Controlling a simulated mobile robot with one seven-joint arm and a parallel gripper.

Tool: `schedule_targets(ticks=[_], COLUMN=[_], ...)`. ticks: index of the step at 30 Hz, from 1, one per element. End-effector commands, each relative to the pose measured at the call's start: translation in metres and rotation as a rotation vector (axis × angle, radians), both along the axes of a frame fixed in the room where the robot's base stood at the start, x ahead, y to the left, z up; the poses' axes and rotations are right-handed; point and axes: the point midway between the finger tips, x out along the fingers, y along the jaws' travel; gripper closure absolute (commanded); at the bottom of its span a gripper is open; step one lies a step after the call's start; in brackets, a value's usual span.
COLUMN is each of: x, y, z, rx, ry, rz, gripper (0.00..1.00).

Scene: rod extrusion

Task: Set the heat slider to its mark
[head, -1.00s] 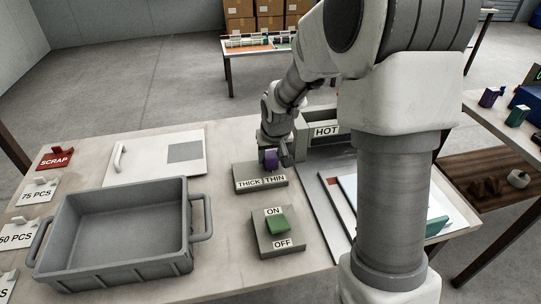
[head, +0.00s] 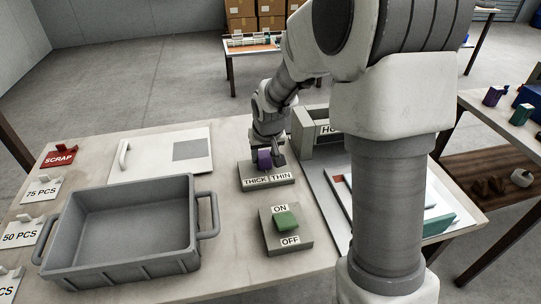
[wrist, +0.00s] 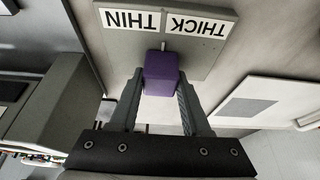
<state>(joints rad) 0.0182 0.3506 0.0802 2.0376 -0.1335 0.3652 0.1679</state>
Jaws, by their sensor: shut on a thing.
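A purple knob (head: 264,159) stands on a grey base (head: 267,184) labelled THICK on the left and THIN on the right. My gripper (head: 267,163) reaches down onto it from behind. The wrist view shows my gripper (wrist: 160,82) with its two fingers on either side of the purple knob (wrist: 161,74), shut on it. There the base (wrist: 200,62) appears upside down, and the knob is near the boundary between the labels. A grey machine labelled HOT (head: 325,129) stands right of my gripper, partly hidden by my arm. I cannot make out a heat slider on it.
A grey base with a green ON/OFF knob (head: 287,221) is in front of the purple one. A large grey tray (head: 125,268) fills the left front. A white panel with a handle (head: 160,165) lies behind it. A red SCRAP sign (head: 59,157) stands far left.

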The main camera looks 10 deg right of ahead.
Motion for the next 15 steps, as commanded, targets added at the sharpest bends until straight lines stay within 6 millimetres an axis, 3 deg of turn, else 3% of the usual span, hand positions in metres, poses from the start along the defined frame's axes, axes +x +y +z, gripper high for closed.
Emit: schedule_targets(ticks=[6, 15], x=[-0.001, -0.001], y=[0.029, 0.036], z=[-0.002, 0.0], rx=[-0.001, 0.002], ry=[0.001, 0.001], rz=[0.005, 0.003], gripper=[1.0, 1.0])
